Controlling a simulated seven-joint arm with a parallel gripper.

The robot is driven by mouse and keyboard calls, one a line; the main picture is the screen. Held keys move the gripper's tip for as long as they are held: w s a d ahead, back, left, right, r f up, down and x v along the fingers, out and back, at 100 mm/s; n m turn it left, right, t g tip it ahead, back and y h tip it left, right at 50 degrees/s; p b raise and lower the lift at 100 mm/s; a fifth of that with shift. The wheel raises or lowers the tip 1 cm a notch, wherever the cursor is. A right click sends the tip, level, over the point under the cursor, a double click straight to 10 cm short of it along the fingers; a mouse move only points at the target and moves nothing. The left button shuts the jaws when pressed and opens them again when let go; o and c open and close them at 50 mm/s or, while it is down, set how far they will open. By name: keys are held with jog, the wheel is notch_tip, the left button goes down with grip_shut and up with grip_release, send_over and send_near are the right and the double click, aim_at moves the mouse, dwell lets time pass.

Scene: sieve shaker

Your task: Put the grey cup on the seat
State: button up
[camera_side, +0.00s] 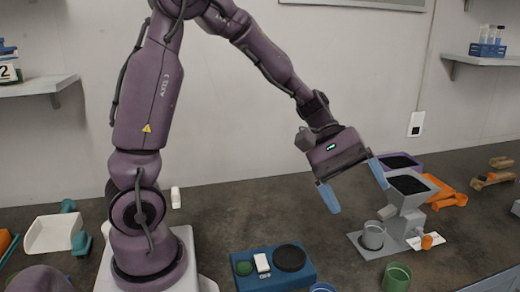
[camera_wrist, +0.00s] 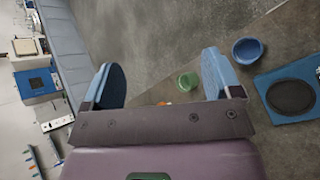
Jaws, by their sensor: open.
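The grey cup (camera_side: 372,236) stands upright on the grey base plate of a hopper stand (camera_side: 407,205), in front of its post, in the side view. I cannot make it out in the wrist view. The blue shaker box (camera_side: 273,266) carries a round black pad (camera_side: 289,257), which looks like the seat; the pad also shows at the right of the wrist view (camera_wrist: 292,97). My gripper (camera_side: 354,187) is open, tilted and empty, above the grey cup and slightly to its left. Its two blue fingers (camera_wrist: 162,78) have nothing between them at their level.
A green cup (camera_side: 397,278) and a blue cup (camera_side: 322,287) stand at the front. The hopper (camera_side: 406,184) rises close to my right finger. An orange knob (camera_side: 427,241) lies right of the grey cup. Bare counter lies between box and stand.

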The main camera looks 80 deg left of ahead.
jog(key=s+a+r+m+t+y, duration=0.1)
jog(key=s+a+r+m+y, duration=0.1)
jog(key=s+m+y, duration=0.3)
jog(key=s+a+r+m+t+y, duration=0.2)
jog(key=s+r+m+y, duration=0.3)
jog(key=s, duration=0.5)
jog(key=shift+a+m, duration=0.25)
jog(key=shift+m, duration=0.05)
